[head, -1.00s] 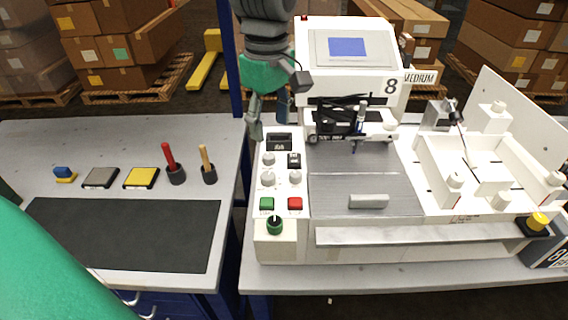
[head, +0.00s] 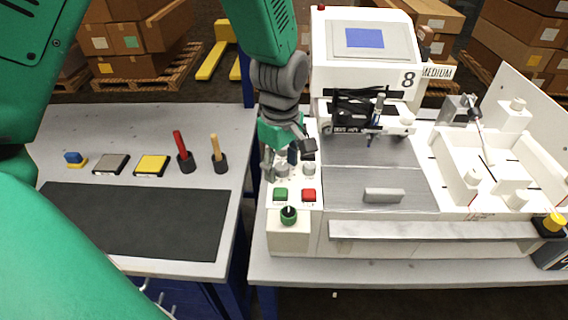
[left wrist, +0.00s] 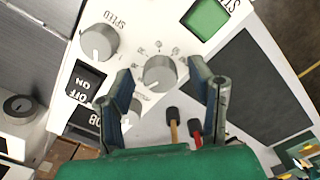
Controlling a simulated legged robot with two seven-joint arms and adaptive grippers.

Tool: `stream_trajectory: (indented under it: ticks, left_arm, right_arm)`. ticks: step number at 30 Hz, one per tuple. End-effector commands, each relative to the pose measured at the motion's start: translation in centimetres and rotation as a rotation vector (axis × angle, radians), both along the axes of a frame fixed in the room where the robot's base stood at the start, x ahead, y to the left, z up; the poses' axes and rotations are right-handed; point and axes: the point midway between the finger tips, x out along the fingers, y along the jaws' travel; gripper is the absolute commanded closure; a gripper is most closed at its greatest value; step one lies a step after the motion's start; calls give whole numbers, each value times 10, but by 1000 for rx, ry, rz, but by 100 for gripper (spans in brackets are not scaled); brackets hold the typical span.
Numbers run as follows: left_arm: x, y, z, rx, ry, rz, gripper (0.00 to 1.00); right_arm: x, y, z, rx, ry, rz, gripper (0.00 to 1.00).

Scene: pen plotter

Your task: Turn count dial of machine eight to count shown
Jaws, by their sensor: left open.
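Machine eight (head: 365,50) is white, with an "8" and a blue screen on its head. Its control panel carries several grey dials. My left gripper (head: 281,168) is over the panel, pointing down, its fingers hiding part of it. In the left wrist view, the open fingers (left wrist: 162,74) stand on either side of a grey dial (left wrist: 161,72) with small marks around it; its name is not legible. I cannot tell whether they touch it. My right gripper is not seen.
An ON/OFF switch (left wrist: 86,84) is close to a finger. The left table holds a black mat (head: 130,220) and small tools.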

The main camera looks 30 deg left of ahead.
Motion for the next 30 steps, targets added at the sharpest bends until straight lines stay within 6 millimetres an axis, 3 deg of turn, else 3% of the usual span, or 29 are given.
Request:
stream_trajectory:
  ticks: [3, 5, 7, 8, 30]
  left_arm:
    - [0, -2, 1, 2, 0, 0, 52]
    - [0, -4, 1, 4, -1, 0, 69]
    - [0, -5, 2, 5, -1, 0, 94]
    - [0, -5, 2, 6, 0, 0, 100]
    - [0, -10, 4, 3, 0, -17, 100]
  right_arm:
    - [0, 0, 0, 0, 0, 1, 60]
    - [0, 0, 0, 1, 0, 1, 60]
    - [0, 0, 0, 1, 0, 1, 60]
    - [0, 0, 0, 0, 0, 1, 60]
    - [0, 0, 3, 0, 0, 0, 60]
